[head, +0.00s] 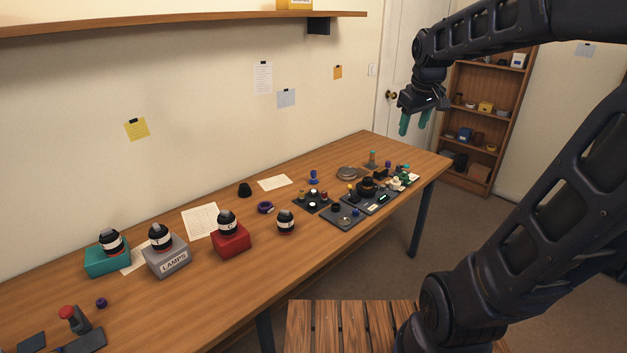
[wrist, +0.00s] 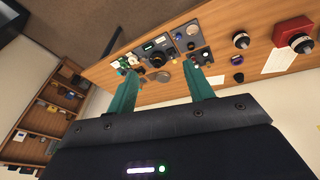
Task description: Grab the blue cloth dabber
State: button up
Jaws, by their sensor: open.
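A small upright blue piece (head: 314,176), which looks like the blue cloth dabber, stands on the wooden table behind the dark trays. Another small blue-purple piece (head: 388,165) stands farther right among the small parts; I cannot tell its kind. My gripper (head: 414,122) is raised above the table's far right end, well apart from both. Its teal fingers are spread with nothing between them; they also show in the wrist view (wrist: 162,72). In the wrist view the blue pieces are too small to tell apart surely.
Dark trays (head: 343,217) with lens parts lie on the table (head: 300,257). A round grey dish (head: 347,173) is close to the blue piece. Red (head: 231,240), grey (head: 170,261) and teal boxes (head: 106,262) holding black-and-white lenses stand left. A shelf (head: 180,20) overhangs the back left.

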jog(key=w+a+n, duration=0.3)
jog(key=w, duration=0.5)
jog(key=w+a+n, duration=0.2)
jog(key=w, duration=0.5)
jog(key=n+g+h, duration=0.1)
jog(key=n+g, duration=0.2)
jog(key=n, duration=1.1)
send_over(313, 171)
jog(key=s, duration=0.1)
jog(key=f, duration=3.2)
jog(key=shift+s+a, duration=0.1)
jog(key=shift+a, duration=0.3)
jog(key=f, duration=0.7)
jog(key=w+d+f, duration=0.1)
jog(key=f, duration=0.3)
jog(key=shift+f, duration=0.2)
jog(key=c, duration=0.6)
jog(key=shift+r, duration=0.1)
jog(key=shift+c, duration=0.2)
